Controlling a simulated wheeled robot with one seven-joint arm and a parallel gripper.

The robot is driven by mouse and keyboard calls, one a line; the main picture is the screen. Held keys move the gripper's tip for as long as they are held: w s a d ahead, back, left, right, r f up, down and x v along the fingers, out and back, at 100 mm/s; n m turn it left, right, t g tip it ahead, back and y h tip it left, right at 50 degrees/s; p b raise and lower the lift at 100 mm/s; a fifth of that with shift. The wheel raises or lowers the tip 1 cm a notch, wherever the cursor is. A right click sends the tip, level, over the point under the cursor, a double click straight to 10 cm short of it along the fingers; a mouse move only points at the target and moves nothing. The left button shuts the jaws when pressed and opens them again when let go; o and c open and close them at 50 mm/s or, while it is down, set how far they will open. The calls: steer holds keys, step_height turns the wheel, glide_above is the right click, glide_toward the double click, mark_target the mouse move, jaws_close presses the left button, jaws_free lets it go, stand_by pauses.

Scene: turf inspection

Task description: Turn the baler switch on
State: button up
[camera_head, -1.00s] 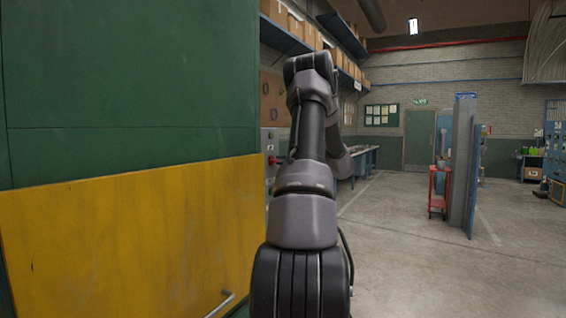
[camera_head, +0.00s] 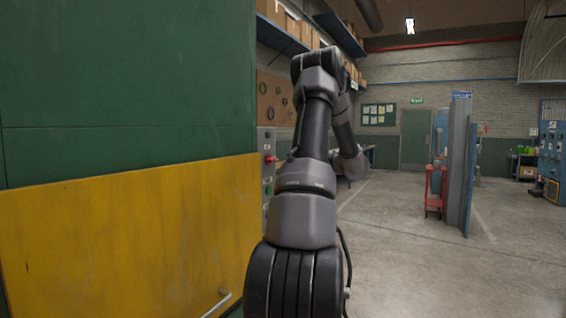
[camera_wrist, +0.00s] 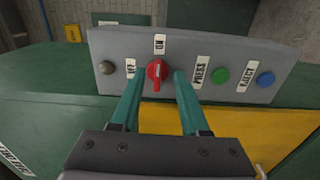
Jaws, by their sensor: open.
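The red baler switch (camera_wrist: 157,72) is a rotary knob on a grey panel (camera_wrist: 225,50), with an OFF label (camera_wrist: 130,68) to its left and an ON label (camera_wrist: 159,44) above it. Its grip bar looks roughly upright; I cannot tell which end is the pointer. My gripper (camera_wrist: 161,78) is open, its teal fingertips on either side of the knob; contact is not clear. In the head view the switch (camera_head: 270,158) shows side-on on the panel edge, and my arm hides much of the panel. The gripper itself is hidden there.
A green button (camera_wrist: 220,76) and a blue button (camera_wrist: 265,79) sit right of the switch; a dull lamp (camera_wrist: 106,67) sits left. The green baler body (camera_head: 120,90) with its yellow door (camera_head: 130,240) fills the left. Open floor (camera_head: 420,270) lies right.

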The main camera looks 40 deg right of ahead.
steer(key=v, duration=0.5)
stand_by(0.5)
